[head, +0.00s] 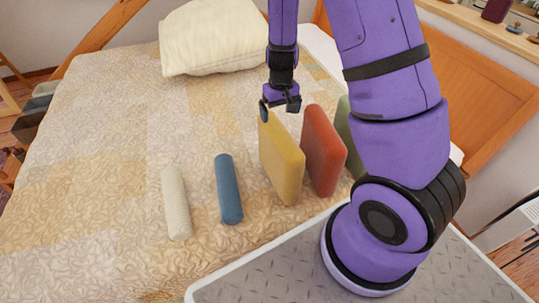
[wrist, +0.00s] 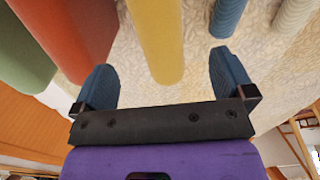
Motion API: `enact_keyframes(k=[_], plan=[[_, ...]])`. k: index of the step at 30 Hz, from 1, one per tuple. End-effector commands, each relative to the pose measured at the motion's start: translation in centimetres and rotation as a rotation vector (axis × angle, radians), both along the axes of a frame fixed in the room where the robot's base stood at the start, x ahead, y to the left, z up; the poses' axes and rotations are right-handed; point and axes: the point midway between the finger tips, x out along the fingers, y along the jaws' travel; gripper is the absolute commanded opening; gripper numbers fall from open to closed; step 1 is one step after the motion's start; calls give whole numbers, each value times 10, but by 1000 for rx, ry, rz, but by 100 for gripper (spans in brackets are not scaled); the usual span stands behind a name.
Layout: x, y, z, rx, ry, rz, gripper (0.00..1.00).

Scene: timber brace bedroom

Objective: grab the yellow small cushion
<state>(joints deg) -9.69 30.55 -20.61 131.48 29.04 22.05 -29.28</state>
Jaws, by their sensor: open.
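The yellow small cushion (head: 281,160) stands upright on the bed in the head view, between a blue roll and a red cushion. In the wrist view the yellow cushion (wrist: 156,38) lies in the middle, ahead of and between the two fingers. My gripper (head: 280,104) is at the far top corner of the yellow cushion in the head view. My gripper (wrist: 163,82) is open in the wrist view, with its blue fingertips apart and nothing held. I cannot tell whether a finger touches the cushion.
A red cushion (head: 323,150) stands close on the right, with a green cushion (head: 348,135) beyond it. A blue roll (head: 228,189) and a cream roll (head: 176,203) lie to the left. A large pillow (head: 213,38) is at the back. The bed's left side (head: 95,150) is clear.

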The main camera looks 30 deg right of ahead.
Motion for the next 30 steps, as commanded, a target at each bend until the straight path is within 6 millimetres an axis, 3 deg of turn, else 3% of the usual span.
enact_keyframes(k=[12,20,30], plan=[[0,-2,-50,-4,4,-3,100],[0,-3,-65,-4,3,-3,100],[0,-5,-106,-2,3,-3,100]])
